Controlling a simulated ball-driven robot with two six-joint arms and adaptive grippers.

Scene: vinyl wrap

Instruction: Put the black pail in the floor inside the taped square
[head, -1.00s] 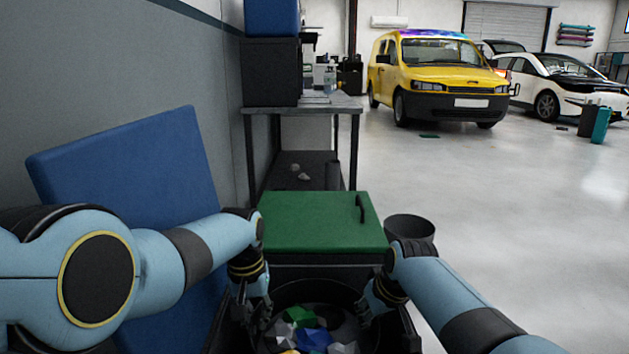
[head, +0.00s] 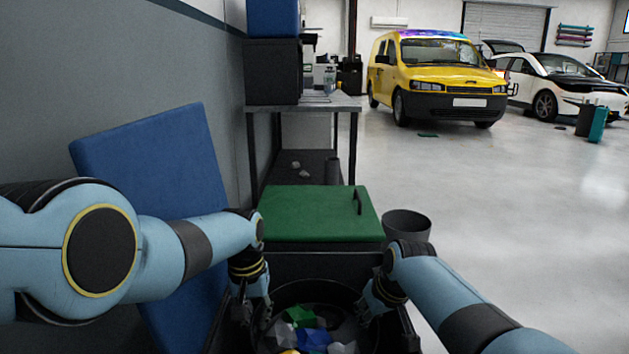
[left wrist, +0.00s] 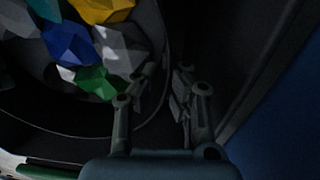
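A black round pail (head: 277,294) with crumpled white, green, blue and yellow scraps stands low in front of me, between my two grippers. My left gripper (head: 257,312) is at its left rim, and my right gripper (head: 372,306) is at its right rim. In the left wrist view, the left fingers (left wrist: 166,68) are apart, one on either side of the pail's rim (left wrist: 166,45), with a visible gap. The right fingertips are too dark and small to judge. No taped square shows in either view.
A dark box with a green top (head: 320,212) stands just beyond the pail. An empty dark bin (head: 407,226) is on the floor to its right. A blue panel (head: 150,165) leans at the left wall. Open floor (head: 500,220) lies right, before the yellow van (head: 440,80).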

